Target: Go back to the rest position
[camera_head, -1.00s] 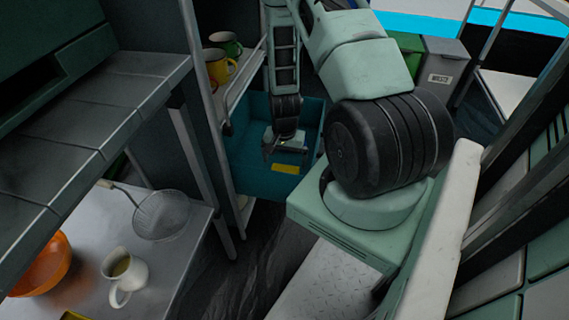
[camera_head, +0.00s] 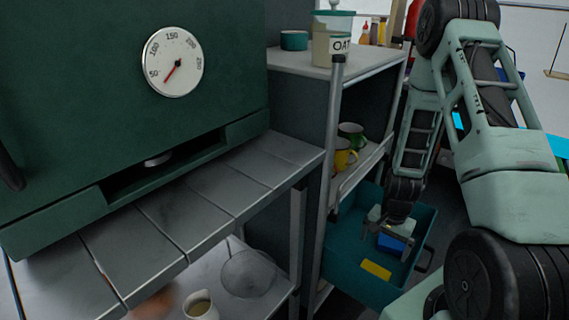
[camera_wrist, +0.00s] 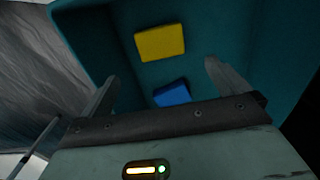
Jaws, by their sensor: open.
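My gripper (camera_head: 392,226) is open, pointing down over an open teal drawer or bin (camera_head: 342,262) at the right of the head view. The wrist view also shows my gripper's two fingers (camera_wrist: 162,88) apart with nothing held between them. A blue block (camera_head: 390,244) lies in the bin below the fingers, and it also shows in the wrist view (camera_wrist: 172,95). A yellow block (camera_head: 376,270) lies in the bin near it, and it shows in the wrist view (camera_wrist: 160,43).
A green oven (camera_head: 90,90) with a dial stands at the left above a tiled shelf (camera_head: 185,215). A strainer (camera_head: 248,273) and a white jug (camera_head: 200,306) are below the shelf.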

